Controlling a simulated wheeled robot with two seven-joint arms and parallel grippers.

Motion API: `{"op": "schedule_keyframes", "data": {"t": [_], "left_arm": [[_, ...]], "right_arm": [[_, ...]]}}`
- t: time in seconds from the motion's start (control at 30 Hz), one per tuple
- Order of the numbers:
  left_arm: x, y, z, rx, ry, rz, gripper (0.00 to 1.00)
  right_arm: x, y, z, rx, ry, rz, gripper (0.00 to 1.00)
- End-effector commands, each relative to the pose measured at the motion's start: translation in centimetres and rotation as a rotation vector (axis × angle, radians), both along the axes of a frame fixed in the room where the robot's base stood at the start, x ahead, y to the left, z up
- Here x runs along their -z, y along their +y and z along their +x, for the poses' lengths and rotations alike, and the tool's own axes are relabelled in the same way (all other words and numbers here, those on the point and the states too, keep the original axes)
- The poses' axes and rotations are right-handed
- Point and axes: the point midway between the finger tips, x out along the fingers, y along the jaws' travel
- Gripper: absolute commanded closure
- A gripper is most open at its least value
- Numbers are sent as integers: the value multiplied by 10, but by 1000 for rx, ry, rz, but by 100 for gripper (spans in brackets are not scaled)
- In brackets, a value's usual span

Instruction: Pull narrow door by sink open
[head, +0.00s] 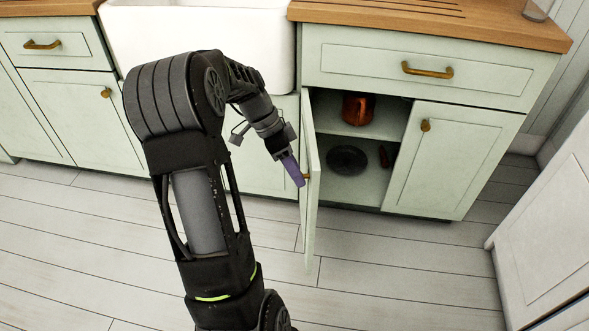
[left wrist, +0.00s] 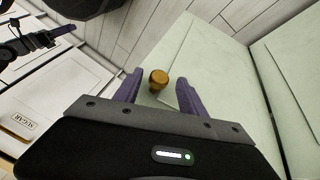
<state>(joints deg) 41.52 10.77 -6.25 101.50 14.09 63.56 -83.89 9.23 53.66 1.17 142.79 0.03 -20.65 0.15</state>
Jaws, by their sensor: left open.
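The narrow pale-green door (head: 311,180) beside the sink stands swung out, nearly edge-on in the head view, with the cupboard inside exposed. My left gripper (head: 293,171), with purple fingers, is at the door's left-hand face by its brass knob (head: 306,176). In the left wrist view the knob (left wrist: 158,78) shows between the two spread fingers of the left gripper (left wrist: 157,86), in front of the door panel (left wrist: 205,75). The gripper is open; whether a finger touches the knob I cannot tell.
The open cupboard holds a copper-coloured pot (head: 358,109) on its shelf and a dark round item (head: 347,159) below. The neighbouring door (head: 450,160) is shut, under a closed drawer (head: 430,78). The white sink (head: 200,40) is at upper left. The floor (head: 400,280) in front is clear.

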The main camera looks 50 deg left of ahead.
Motion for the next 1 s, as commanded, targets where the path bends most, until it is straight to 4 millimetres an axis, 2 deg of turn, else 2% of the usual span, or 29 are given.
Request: {"op": "schedule_keyframes", "data": {"t": [0.27,0.7,1.0], "left_arm": [[-5,1,-1,1,0,-1,52],[-62,28,-13,-1,-1,2,52],[-70,32,-16,0,0,0,52]], "right_arm": [[-2,0,0,0,1,0,64],[-18,4,-5,-11,8,7,64],[-19,5,-5,-13,9,7,64]]}}
